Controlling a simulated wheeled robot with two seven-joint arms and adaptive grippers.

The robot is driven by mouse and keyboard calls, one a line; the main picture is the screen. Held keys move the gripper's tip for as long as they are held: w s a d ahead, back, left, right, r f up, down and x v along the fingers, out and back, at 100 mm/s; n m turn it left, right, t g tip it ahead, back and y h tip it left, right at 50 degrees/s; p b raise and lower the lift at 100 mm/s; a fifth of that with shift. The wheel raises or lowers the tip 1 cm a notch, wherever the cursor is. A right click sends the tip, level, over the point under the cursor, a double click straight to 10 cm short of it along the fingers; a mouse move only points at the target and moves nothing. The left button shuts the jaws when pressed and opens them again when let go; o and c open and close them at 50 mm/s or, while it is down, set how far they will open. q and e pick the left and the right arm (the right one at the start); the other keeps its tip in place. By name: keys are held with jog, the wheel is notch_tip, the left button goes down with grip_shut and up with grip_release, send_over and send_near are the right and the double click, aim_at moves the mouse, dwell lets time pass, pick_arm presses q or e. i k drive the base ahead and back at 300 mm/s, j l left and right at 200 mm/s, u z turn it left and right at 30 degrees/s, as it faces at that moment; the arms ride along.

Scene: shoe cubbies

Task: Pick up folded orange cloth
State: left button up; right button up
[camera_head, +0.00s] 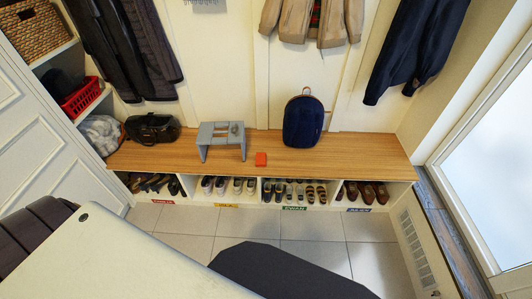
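Neither of my grippers is visible. Only parts of my own body show along the bottom of the head view, well short of the bench.
The grey stool (221,128) and blue backpack (304,120) stand on the bench, with a black bag (152,128) further left. Cubbies below hold shoes (229,185). Coats (308,22) hang above. A red basket (82,97) sits on left shelves. The tiled floor (315,225) in front is clear.

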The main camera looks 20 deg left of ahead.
aim_at(260, 161)
jog(key=i, duration=1.2)
jog(key=u, duration=0.25)
